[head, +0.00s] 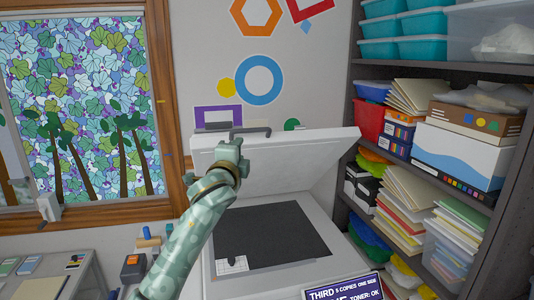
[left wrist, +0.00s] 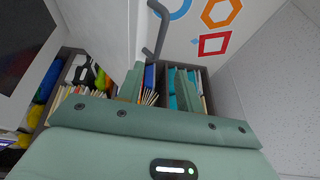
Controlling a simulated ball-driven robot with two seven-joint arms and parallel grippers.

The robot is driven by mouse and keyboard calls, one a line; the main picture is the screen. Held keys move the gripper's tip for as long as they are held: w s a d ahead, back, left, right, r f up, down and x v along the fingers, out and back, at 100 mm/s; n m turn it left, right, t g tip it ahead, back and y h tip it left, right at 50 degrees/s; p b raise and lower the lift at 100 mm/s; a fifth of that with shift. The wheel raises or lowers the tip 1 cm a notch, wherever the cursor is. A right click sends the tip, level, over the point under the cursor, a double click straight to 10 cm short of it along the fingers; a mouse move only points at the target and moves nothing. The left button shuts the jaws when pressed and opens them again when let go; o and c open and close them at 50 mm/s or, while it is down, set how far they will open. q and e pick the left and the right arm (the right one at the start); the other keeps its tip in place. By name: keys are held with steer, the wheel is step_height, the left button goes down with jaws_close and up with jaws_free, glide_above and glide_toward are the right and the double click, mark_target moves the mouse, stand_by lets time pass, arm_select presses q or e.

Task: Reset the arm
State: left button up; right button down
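My left arm reaches up from the bottom of the head view, with its green gripper (head: 235,146) in front of the copier's raised white lid (head: 300,160). The lid's grey bar handle (head: 262,130) is at its top edge, just beyond the gripper. In the left wrist view the two fingers (left wrist: 157,88) stand apart with nothing between them. The handle (left wrist: 156,32) and the white lid (left wrist: 105,35) lie beyond the fingers; contact is not visible. Below the lid is the copier's dark glass (head: 275,232), with a small white gridded sheet (head: 232,265) at its near left corner. My right gripper is not visible.
A display (head: 345,292) reading "TONER: OK" is at the copier's front. A shelf unit (head: 440,70) full of bins, folders and boxes stands close on the right. A window (head: 85,100) is on the left wall, above a side table (head: 50,270) with small items.

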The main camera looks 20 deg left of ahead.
arm_select(q)
steer(key=shift+f, duration=0.1)
